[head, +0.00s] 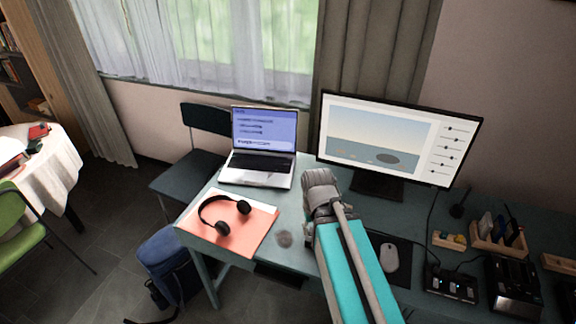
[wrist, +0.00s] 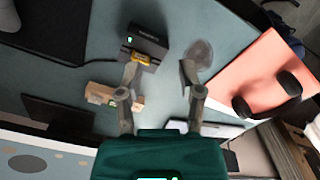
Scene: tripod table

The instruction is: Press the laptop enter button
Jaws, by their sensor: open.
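The laptop (head: 258,169) stands open on the teal desk in the head view, left of the monitor, its screen lit blue and its dark keyboard facing up. The enter key is too small to make out. In the wrist view, a pale edge that looks like the laptop (wrist: 212,128) shows partly behind my gripper. My gripper (wrist: 160,76) is open and empty above the desk, its two fingers spread apart. In the head view, my arm reaches over the desk, its end right of the laptop and apart from it; the fingertips are hard to make out there.
The monitor (head: 377,137) stands right of the laptop. Black headphones (head: 221,226) lie on a coral folder (head: 252,232) at the desk's left front. A mouse (head: 390,257) lies right of my arm. A dark box (wrist: 149,40) and a wooden block (wrist: 104,98) show in the wrist view.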

